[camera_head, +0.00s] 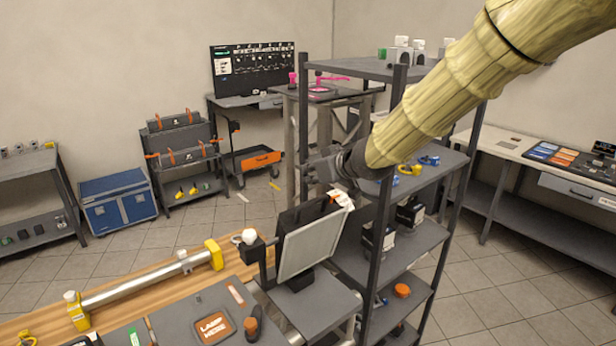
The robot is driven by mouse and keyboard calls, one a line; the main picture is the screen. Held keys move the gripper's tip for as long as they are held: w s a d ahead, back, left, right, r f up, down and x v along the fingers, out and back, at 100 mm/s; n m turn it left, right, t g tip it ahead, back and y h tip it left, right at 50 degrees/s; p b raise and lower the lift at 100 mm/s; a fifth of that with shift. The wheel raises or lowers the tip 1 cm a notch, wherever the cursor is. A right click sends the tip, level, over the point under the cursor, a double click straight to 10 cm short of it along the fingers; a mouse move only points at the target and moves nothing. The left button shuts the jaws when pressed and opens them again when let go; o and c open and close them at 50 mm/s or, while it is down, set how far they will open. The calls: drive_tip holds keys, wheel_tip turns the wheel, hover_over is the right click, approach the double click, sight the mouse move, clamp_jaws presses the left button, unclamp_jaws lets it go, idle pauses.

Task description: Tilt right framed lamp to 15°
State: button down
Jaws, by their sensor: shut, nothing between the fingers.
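A framed lamp (312,243) stands at the lower middle, a pale grey panel with a dark frame. It is tilted on a dark base on a small grey stand (313,300). A dark block with a white knob (249,237) sits at its left side. A small white and orange piece (341,200) shows at its upper right corner. My gripper (311,170) is shut and empty, above the lamp's top edge in the picture and pointing left. I see a gap between them, but cannot tell the depth. My arm comes down from the upper right.
Tiled floor (150,240) is open beyond the bench.

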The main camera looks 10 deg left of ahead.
drive_tip(key=s+f+b+v, duration=0.1)
drive_tip(key=b+v, duration=0.2)
drive_tip(key=v, duration=0.5)
drive_tip(key=s+d+f+m+g+h+b, duration=0.15)
drive_tip(key=s+d+f, duration=0.25)
drive_tip(key=f, duration=1)
drive_tip(key=s+d+f+m+g+h, duration=0.1)
drive_tip(key=s+d+f+m, duration=0.2)
drive_tip(key=f, duration=1.1)
drive_tip(key=s+d+f+m+g+h+b, duration=0.1)
drive_tip(key=s+d+f, duration=0.35)
drive_tip(key=f, duration=0.95)
drive_tip(key=s+d+f+m+g+h+b, duration=0.1)
drive_tip(key=s+d+f, duration=0.2)
drive_tip(key=s+f, duration=0.5)
drive_tip(key=s+d+f+m+g+h+b, duration=0.1)
drive_tip(key=s+d+f+m, duration=0.1)
drive_tip(key=s+d+f, duration=0.4)
drive_tip(key=s+d+f+g+h+b, duration=0.1)
drive_tip(key=s+d+f, duration=0.2)
drive_tip(key=s, duration=0.6)
drive_tip(key=s+d+f+g+h, duration=0.2)
drive_tip(key=s+d+f, duration=0.2)
drive_tip(key=s+f, duration=0.4)
drive_tip(key=s+m, duration=0.1)
drive_tip(key=s, duration=0.1)
drive_tip(key=shift+s+d+f+b, duration=0.2)
drive_tip(key=shift+s+b, duration=0.1)
drive_tip(key=shift+b, duration=0.05)
drive_tip(key=shift+w+a, duration=0.1)
